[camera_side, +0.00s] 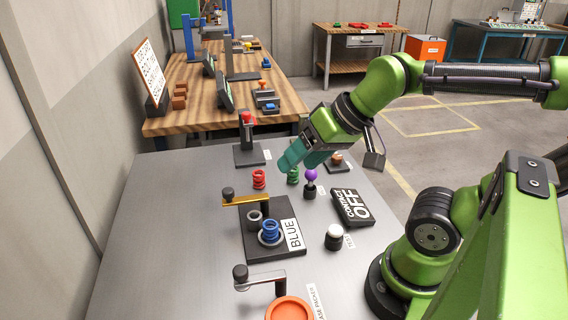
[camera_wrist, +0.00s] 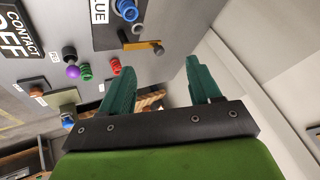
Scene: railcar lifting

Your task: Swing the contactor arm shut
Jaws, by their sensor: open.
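A brass swing arm with a black knob (camera_side: 246,199) spans the far end of a dark base plate (camera_side: 262,246) marked BLUE; I take it for the contactor arm, though no label names it. It also shows in the wrist view (camera_wrist: 140,45). A blue spring (camera_side: 270,231) and a grey ring (camera_side: 254,219) stand on the same plate, in front of the arm. The arm stands apart from the blue spring. My gripper (camera_side: 293,160) is open and empty, above the table behind and right of the plate. In the wrist view its fingers (camera_wrist: 160,68) are spread.
A CONTACT OFF sign (camera_side: 353,208), a purple-knobbed lever (camera_side: 311,177) and a white button (camera_side: 334,236) lie to the right. Red (camera_side: 259,179) and green (camera_side: 293,176) springs stand near the gripper. A red-topped post (camera_side: 247,138) stands behind. Open table lies left.

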